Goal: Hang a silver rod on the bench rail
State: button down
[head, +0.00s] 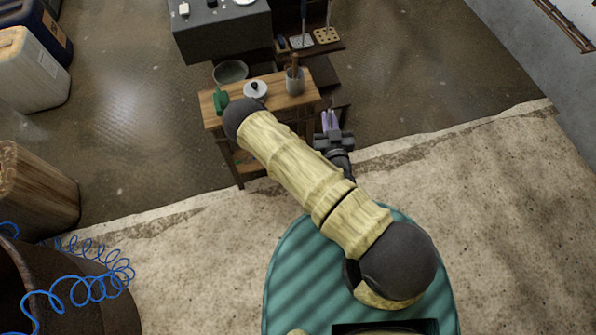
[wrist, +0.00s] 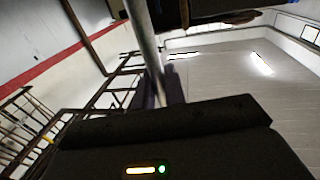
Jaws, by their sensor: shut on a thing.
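My gripper (head: 330,118) is beyond the small wooden table's right side in the head view, with its pale purple fingers close together. In the wrist view my gripper (wrist: 162,88) is shut on a silver rod (wrist: 143,36), which runs up past the top edge of the picture, slightly tilted. The rod cannot be made out in the head view. The bench rail cannot be identified with certainty; a dark grey bench (head: 225,38) stands at the back, with a dark rack (head: 303,15) beside it.
A small wooden table (head: 212,118) carries a bowl (head: 230,71), a white lidded pot (head: 255,89), a green item (head: 220,101) and a utensil holder (head: 295,80). Containers and a barrel line the left. Floor to the right is clear.

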jog(key=a+f+n+y+b, duration=0.1)
jog(key=a+f+b, duration=0.3)
jog(key=f+b, duration=0.9)
jog(key=s+a+f+n+y+b, duration=0.1)
jog(key=a+f+b, duration=0.4)
jog(key=f+b, duration=0.8)
jog(key=y+b, duration=0.1)
jog(key=b, duration=0.7)
jog(key=shift+s+f+y+b, duration=0.15)
jog(key=shift+f+y+b, duration=0.15)
jog(key=shift+a, duration=0.1)
